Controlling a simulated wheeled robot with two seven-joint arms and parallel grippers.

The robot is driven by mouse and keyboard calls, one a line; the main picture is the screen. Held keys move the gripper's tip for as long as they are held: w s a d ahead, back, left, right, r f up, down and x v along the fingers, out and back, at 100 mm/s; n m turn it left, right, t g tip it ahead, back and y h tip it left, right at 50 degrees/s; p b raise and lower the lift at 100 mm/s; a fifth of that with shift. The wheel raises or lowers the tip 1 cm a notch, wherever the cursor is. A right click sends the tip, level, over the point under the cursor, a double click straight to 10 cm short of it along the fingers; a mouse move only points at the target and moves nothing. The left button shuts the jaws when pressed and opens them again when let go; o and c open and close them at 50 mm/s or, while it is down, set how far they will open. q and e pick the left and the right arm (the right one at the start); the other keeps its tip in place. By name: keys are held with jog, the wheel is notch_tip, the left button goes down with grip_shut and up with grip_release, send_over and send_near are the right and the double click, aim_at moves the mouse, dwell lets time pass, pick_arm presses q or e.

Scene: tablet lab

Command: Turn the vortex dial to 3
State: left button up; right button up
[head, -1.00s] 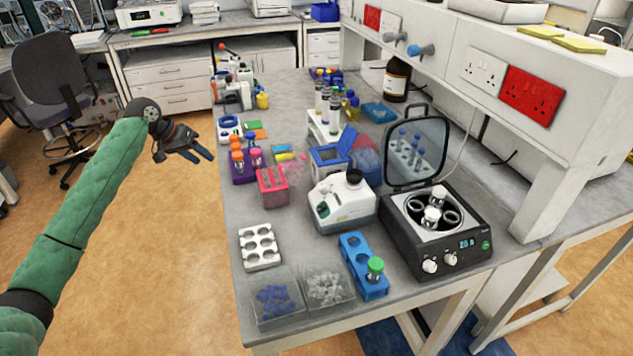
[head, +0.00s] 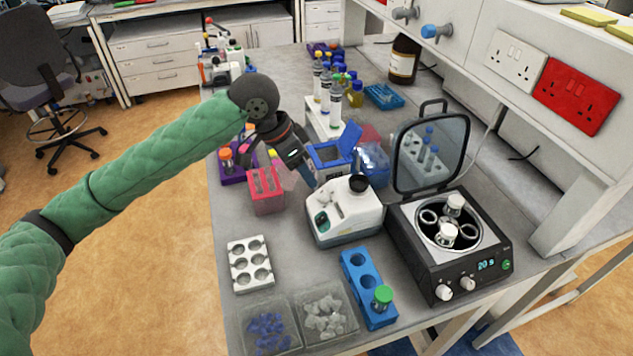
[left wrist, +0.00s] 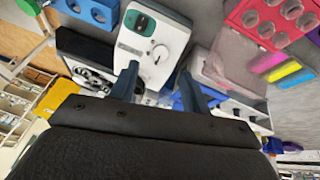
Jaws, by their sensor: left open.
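The vortex mixer (head: 345,222) is a white and grey device with a teal front panel and a black cup on top. It stands on the bench left of the centrifuge. In the left wrist view the mixer (left wrist: 150,40) shows its teal panel with a black oval part and a round pale dial (left wrist: 160,54). The dial's number cannot be read. My left gripper (head: 307,172) hangs over the bench, behind and left of the mixer. In the left wrist view its two fingers (left wrist: 158,78) are apart with nothing between them, pointing towards the mixer. My right gripper is out of view.
A black centrifuge (head: 455,265) with its lid up stands right of the mixer. A pink rack (head: 266,192) and a blue box (head: 332,160) are close to my left gripper. A blue rack (head: 366,290) and white rack (head: 251,265) stand in front.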

aim_at(319, 194)
pick_arm(q)
jog(key=p+x, duration=0.2)
jog(key=x, duration=0.4)
jog(key=shift+w+d+f, duration=0.1)
jog(key=shift+w+f, duration=0.05)
jog(key=shift+f, duration=0.05)
jog(key=shift+d+f, duration=0.15)
jog(key=shift+f, duration=0.35)
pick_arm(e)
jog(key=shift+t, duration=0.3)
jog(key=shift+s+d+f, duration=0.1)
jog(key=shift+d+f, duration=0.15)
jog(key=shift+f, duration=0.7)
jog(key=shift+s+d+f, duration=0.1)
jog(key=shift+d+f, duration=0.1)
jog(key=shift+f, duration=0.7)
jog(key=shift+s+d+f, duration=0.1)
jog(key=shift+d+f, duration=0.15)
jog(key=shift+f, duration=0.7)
pick_arm(q)
jog(key=c, duration=1)
